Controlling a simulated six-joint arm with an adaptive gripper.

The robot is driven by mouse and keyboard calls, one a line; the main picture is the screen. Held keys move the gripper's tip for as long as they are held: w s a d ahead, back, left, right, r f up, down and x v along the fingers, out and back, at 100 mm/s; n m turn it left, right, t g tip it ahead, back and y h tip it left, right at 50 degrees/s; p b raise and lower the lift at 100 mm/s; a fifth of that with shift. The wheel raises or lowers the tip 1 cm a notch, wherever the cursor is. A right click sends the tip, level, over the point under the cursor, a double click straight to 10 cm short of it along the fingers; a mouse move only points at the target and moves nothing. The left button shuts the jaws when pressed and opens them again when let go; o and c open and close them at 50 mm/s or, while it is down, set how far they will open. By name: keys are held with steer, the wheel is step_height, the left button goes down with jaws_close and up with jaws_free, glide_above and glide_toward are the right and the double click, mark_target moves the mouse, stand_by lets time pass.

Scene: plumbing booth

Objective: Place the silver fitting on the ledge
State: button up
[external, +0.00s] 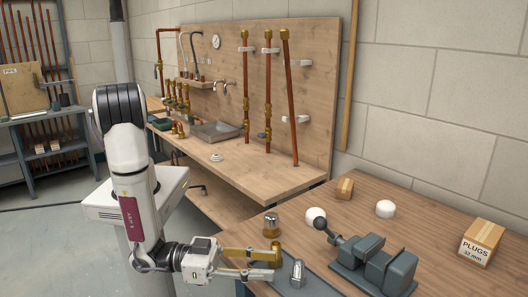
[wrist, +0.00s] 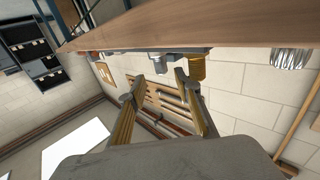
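A shiny silver fitting (external: 297,271) stands on a grey strip (external: 287,286) near the front edge of the near bench. A second fitting (external: 271,225), silver with brass tones, stands behind my gripper on the bench. My gripper (external: 275,263) is low over the bench's left edge, its brass-coloured fingers pointing right toward the silver fitting. In the wrist view my gripper (wrist: 158,88) has its fingers apart with nothing between them. A brass piece (wrist: 196,68) and a ribbed silver piece (wrist: 291,58) show beyond and beside the fingers. I cannot tell which surface is the ledge.
A dark grey vise-like device (external: 372,262) stands right of the silver fitting. Upright copper pipes (external: 290,95) line the wooden panel over the other bench. The bench's middle is partly clear.

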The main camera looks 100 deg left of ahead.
mark_target(298, 273)
steer(key=shift+c, duration=1.1)
steer(key=shift+r, duration=0.1)
step_height(298, 273, up, 5)
steer(key=w+n+g, duration=0.1)
steer(key=w+g, duration=0.1)
steer(key=g, duration=0.1)
steer(key=shift+m+g, duration=0.5)
steer(key=shift+g, duration=0.3)
steer(key=f, duration=0.1)
steer(key=s+f, duration=0.1)
steer(key=f, duration=0.1)
steer(key=shift+s+d+f, duration=0.1)
steer(key=shift+s+f, duration=0.2)
steer(key=shift+f, duration=0.05)
steer(key=shift+w, duration=0.1)
steer(key=shift+x, duration=1.25)
